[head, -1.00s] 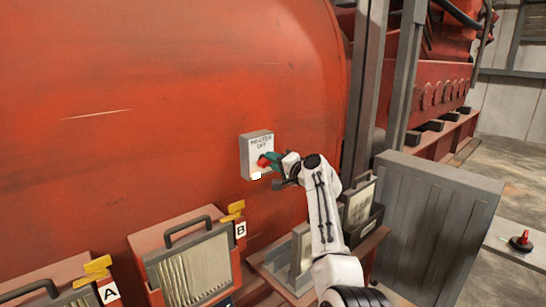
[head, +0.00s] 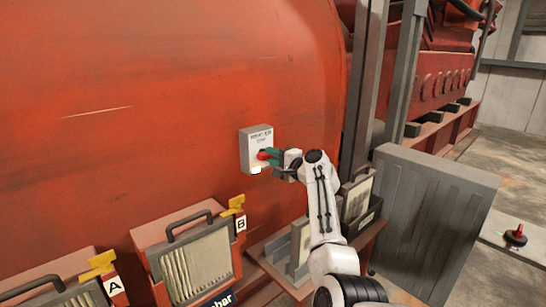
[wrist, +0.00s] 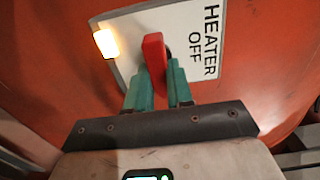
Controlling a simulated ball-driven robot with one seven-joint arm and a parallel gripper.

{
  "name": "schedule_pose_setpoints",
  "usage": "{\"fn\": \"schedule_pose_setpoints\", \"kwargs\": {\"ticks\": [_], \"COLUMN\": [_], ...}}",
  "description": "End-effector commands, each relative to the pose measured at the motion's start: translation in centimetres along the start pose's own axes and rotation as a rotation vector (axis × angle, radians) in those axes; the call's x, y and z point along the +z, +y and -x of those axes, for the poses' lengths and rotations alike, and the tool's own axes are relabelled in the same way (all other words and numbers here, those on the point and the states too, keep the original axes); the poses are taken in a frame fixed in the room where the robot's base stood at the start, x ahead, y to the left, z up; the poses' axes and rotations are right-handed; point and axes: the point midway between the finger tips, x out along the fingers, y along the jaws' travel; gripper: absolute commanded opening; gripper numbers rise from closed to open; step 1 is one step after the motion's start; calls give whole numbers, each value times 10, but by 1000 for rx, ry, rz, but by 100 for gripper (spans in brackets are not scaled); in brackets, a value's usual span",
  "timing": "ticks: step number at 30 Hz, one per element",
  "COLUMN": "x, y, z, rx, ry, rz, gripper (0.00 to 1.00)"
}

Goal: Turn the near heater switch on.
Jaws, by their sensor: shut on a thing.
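The heater switch is a light grey box (head: 245,155) on the side of the large red engine body. A red handle (head: 263,155) stands out from its face, and a small lit lamp (head: 256,170) sits at its lower edge. In the wrist view the label (wrist: 208,40) reads HEATER OFF, and the lamp (wrist: 106,43) glows warm white. My gripper (head: 270,155) is at the box. Its green fingers (wrist: 159,88) stand either side of the red handle (wrist: 154,62) and are shut on it. The fingers hide the handle's lower part in the wrist view.
Below the box are filter units with handles, yellow clips (head: 236,204) and tags A (head: 115,286) and B (head: 240,223). A grey ribbed panel (head: 430,215) stands to the right of my arm. Another red-knobbed part (head: 516,236) lies at far right.

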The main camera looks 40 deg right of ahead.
Motion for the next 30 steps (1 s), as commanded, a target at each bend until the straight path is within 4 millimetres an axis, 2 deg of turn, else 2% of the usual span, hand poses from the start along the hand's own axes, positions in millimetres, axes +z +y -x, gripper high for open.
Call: {"fn": "schedule_pose_setpoints", "kwargs": {"ticks": [3, 4, 12, 23, 30], "x": [0, 0, 1, 0, 0], "y": [-5, -5, -3, 0, 0], "z": [-2, -2, -1, 5, 32], "rx": [-9, -9, -5, -2, -3], "ry": [2, 2, 1, 0, 1], "rz": [-2, -2, -1, 1, 2], "gripper": [0, 22, 47, 47, 47]}}
